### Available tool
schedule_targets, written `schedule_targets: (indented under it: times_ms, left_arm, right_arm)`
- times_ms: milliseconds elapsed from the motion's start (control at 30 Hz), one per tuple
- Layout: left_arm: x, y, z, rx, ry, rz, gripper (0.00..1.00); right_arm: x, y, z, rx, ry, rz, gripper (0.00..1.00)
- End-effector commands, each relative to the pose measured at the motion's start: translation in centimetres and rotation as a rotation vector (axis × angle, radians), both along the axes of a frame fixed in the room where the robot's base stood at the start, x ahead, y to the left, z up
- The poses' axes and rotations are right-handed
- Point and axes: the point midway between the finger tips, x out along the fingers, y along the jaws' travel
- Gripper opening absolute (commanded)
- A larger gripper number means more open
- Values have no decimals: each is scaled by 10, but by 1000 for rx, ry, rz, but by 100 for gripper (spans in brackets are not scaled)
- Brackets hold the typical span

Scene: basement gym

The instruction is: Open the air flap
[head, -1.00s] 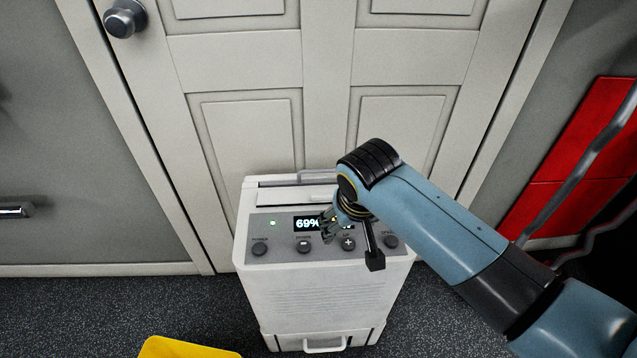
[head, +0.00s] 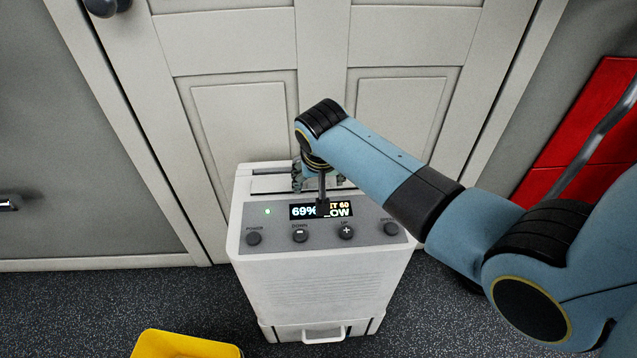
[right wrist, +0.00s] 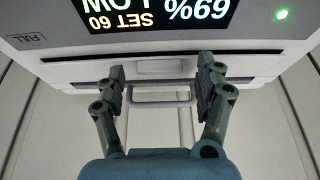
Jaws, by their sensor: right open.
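A white dehumidifier (head: 315,275) stands on the floor against the door. Its front panel has knobs and a lit display (head: 305,211) reading 69%, with a green light. The air flap (head: 268,184) is a pale strip on top behind the panel and looks lowered flat. It also shows in the right wrist view (right wrist: 75,70) with a dark slot along it. My right gripper (head: 318,178) is above the flap, partly hidden by my arm. In the right wrist view its fingers (right wrist: 161,80) are open and empty, spread over the flap and a grey loop handle (right wrist: 160,102).
The panelled door (head: 240,115) is close behind the dehumidifier. A yellow container (head: 185,346) is on the floor at the lower left. A red object (head: 575,145) with a grey bar is at the right.

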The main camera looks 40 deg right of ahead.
Motion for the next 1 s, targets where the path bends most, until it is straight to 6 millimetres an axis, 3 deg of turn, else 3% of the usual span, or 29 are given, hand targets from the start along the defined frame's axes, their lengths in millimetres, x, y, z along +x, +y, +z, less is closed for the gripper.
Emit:
schedule_targets:
  times_ms: [333,733,1000]
  left_arm:
    - [0,-1,-1,-1,0,0,0]
    - [0,-1,-1,-1,0,0,0]
    - [0,-1,-1,-1,-1,0,0]
  right_arm:
    - [1,-1,-4,0,0,0,70]
    - [1,-1,-4,-1,1,1,18]
    - [1,-1,-3,0,3,1,15]
